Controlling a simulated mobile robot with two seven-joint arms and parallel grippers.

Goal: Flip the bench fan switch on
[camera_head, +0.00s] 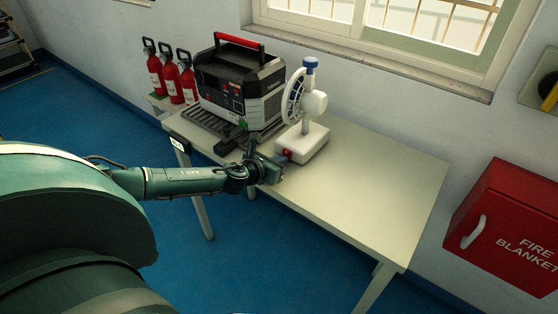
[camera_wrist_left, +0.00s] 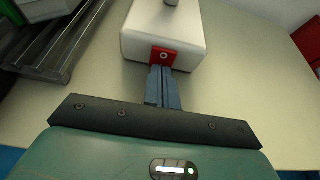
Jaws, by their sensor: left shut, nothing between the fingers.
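The bench fan (camera_head: 305,104) stands upright on the table, with a white base (camera_head: 305,143), a white motor housing and a blue cap. Its red switch (camera_head: 286,153) is on the front of the base. The switch also shows in the left wrist view (camera_wrist_left: 163,57), a red plate with a pale round spot in its middle. My left gripper (camera_wrist_left: 160,75) is shut and empty, its fingertips at the lower edge of the red plate. I cannot tell whether they touch it. The switch position is not clear. My right gripper is not in view.
A black and grey power unit (camera_head: 240,85) with a red handle stands on a dark slatted rack (camera_head: 200,124) left of the fan. Several red fire extinguishers (camera_head: 171,77) are behind it. The table's right part (camera_head: 385,175) is clear. A red fire blanket box (camera_head: 510,225) hangs at right.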

